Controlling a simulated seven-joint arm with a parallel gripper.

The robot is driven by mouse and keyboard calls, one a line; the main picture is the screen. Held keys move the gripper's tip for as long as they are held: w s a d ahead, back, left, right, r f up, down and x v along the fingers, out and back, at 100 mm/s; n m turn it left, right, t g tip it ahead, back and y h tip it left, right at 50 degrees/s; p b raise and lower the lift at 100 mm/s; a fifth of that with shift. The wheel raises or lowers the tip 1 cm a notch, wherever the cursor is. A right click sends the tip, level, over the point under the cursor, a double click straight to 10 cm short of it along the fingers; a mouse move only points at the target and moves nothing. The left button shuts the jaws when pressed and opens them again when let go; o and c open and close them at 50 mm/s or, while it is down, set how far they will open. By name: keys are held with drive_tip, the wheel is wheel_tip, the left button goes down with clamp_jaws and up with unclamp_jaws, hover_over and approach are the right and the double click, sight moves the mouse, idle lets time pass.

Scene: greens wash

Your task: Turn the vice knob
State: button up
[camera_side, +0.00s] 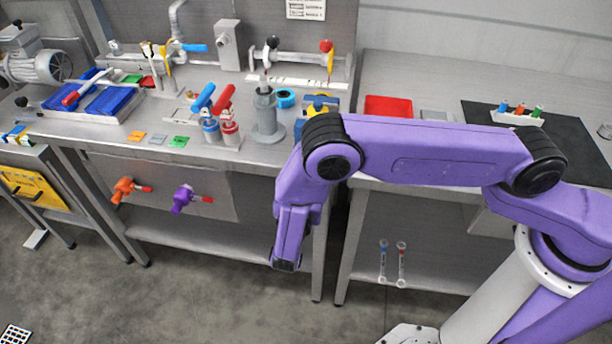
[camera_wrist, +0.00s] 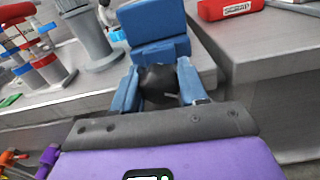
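The vice shows in the wrist view as a blue stepped block (camera_wrist: 155,25) at the table's front edge. In the side view the vice (camera_side: 319,103) is blue and yellow and partly hidden behind my arm. Its dark round knob (camera_wrist: 158,84) faces my wrist camera. My gripper (camera_wrist: 158,68) has its two blue fingers apart, one on each side of the knob. I cannot tell whether either finger touches it. In the side view my purple wrist hides the fingers and the knob.
A grey cylindrical stand (camera_side: 267,115) and red and blue handled devices (camera_side: 222,118) stand left of the vice. A red tray (camera_side: 388,106) lies on the table to the right. Orange (camera_side: 123,190) and purple (camera_side: 183,198) valves stick out of the table's front panel.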

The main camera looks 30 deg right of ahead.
drive_tip(key=shift+c, duration=0.7)
drive_tip(key=shift+m, duration=0.3)
drive_tip(key=m, duration=0.5)
drive_tip(key=shift+s, duration=0.1)
drive_tip(key=m, duration=0.6)
drive_tip(key=shift+m, duration=0.4)
drive_tip(key=m, duration=0.5)
drive_tip(key=shift+f, duration=0.1)
drive_tip(key=m, duration=0.6)
drive_tip(key=shift+m, duration=0.3)
drive_tip(key=shift+f, duration=0.1)
